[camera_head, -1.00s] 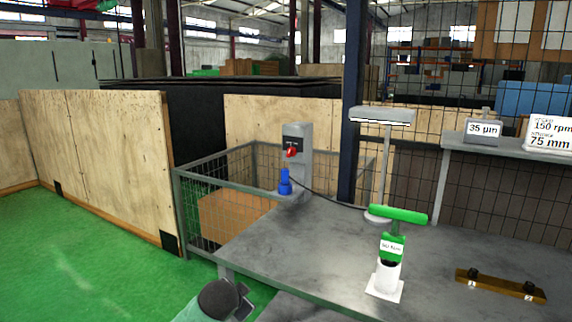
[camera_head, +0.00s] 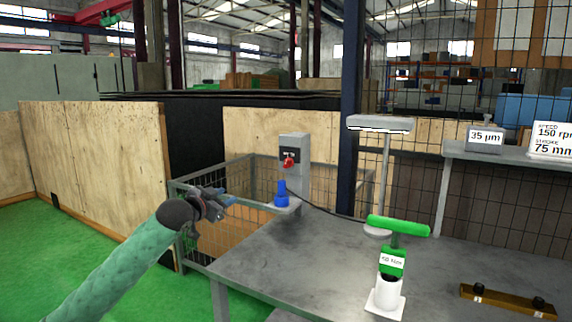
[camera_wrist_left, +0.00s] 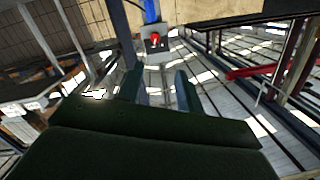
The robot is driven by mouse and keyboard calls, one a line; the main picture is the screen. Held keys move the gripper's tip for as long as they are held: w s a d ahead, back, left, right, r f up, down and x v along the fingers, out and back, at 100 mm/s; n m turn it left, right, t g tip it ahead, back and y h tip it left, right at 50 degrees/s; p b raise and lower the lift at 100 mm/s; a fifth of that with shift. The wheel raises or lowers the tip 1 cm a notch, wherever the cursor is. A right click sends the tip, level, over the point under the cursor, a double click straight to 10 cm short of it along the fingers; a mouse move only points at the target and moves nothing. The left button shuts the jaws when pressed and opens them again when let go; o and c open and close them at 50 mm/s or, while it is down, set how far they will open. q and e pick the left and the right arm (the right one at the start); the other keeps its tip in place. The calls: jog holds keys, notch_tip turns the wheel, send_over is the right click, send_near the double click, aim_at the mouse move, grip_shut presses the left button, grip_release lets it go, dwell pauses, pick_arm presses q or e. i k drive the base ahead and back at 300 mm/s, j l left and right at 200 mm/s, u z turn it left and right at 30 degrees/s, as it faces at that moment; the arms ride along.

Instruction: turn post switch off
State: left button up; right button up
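The post switch is a grey box (camera_head: 295,150) with a black plate and a red knob (camera_head: 289,161), standing at the table's back left corner. A blue plug (camera_head: 281,194) with a dark cable sits below the knob. In the left wrist view the same box (camera_wrist_left: 161,49), the red knob (camera_wrist_left: 155,39) and the blue plug (camera_wrist_left: 152,10) appear upside down beyond the fingers. My left gripper (camera_head: 228,199) is left of the post, lower than the knob and apart from it. Its two fingers (camera_wrist_left: 159,75) are spread with nothing between them. My right gripper is not in view.
A wire-mesh cage (camera_head: 215,178) lies behind and beside my left gripper. The grey table (camera_head: 290,260) holds a lamp (camera_head: 379,124), a green-handled tool in a white holder (camera_head: 388,290) and a brown bar (camera_head: 507,300). A blue column (camera_head: 352,100) rises right of the post.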

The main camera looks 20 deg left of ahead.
aim_at(288, 162)
jog(key=i+l, duration=0.1)
jog(key=i, duration=0.75)
